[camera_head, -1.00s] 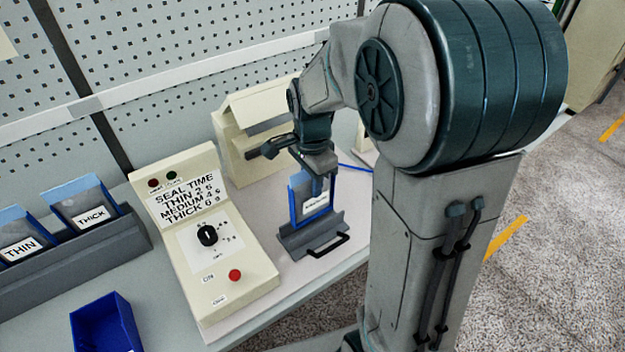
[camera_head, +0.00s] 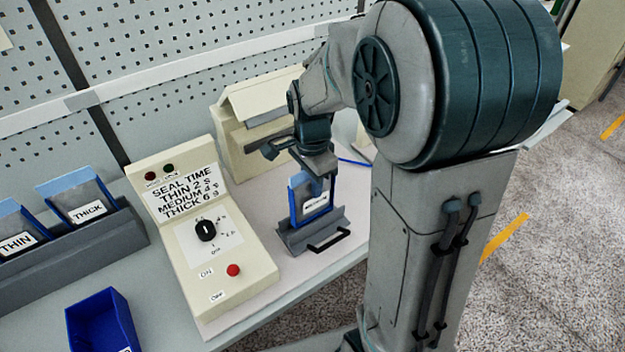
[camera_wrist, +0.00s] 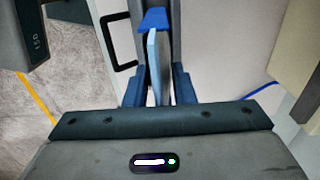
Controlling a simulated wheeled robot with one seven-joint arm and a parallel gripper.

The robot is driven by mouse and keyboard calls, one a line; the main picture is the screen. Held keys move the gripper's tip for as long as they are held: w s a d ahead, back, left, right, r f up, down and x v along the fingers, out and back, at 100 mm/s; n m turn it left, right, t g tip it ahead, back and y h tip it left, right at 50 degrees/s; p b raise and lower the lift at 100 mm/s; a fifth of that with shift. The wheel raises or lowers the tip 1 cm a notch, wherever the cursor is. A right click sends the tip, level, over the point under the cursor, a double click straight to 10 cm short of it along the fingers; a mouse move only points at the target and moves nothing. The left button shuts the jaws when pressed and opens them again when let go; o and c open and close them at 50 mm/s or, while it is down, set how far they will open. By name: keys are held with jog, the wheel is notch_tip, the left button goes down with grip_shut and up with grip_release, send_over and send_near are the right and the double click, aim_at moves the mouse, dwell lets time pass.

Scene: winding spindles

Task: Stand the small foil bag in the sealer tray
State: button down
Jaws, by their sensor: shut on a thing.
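The small foil bag (camera_head: 315,205) is a flat blue-edged pouch with a white label. It stands upright at the grey sealer tray (camera_head: 296,240), which has a black handle at its front. Its lower edge is in or just at the tray's slot; I cannot tell how deep. My gripper (camera_head: 322,176) is above it, shut on its upper part. In the wrist view the bag (camera_wrist: 154,60) shows edge-on between the fingers of my gripper (camera_wrist: 158,92), with the tray's black handle to the left. The bag's far face is hidden.
A cream control box (camera_head: 205,235) with a dial and a red button stands left of the tray. A cream sealer housing (camera_head: 240,150) is behind. A grey rack (camera_head: 85,245) with labelled bags and a blue bin (camera_head: 103,322) are at left.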

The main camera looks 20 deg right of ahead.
jog(key=shift+f+b, duration=1.2)
jog(key=shift+f, duration=0.45)
jog(key=c, duration=1.1)
grip_release()
jog(key=shift+c, duration=0.2)
notch_tip(320, 180, up, 14)
jog(key=shift+f, duration=0.1)
jog(key=shift+s, duration=0.1)
jog(key=s+f+n+t, duration=0.1)
jog(key=s+f+n, duration=0.2)
jog(key=s+n, duration=0.4)
jog(key=s+f+n+t, duration=0.2)
jog(key=s+f+n, duration=0.1)
jog(key=s+n, duration=0.4)
jog(key=shift+f+n, duration=0.15)
jog(key=shift+n, duration=0.15)
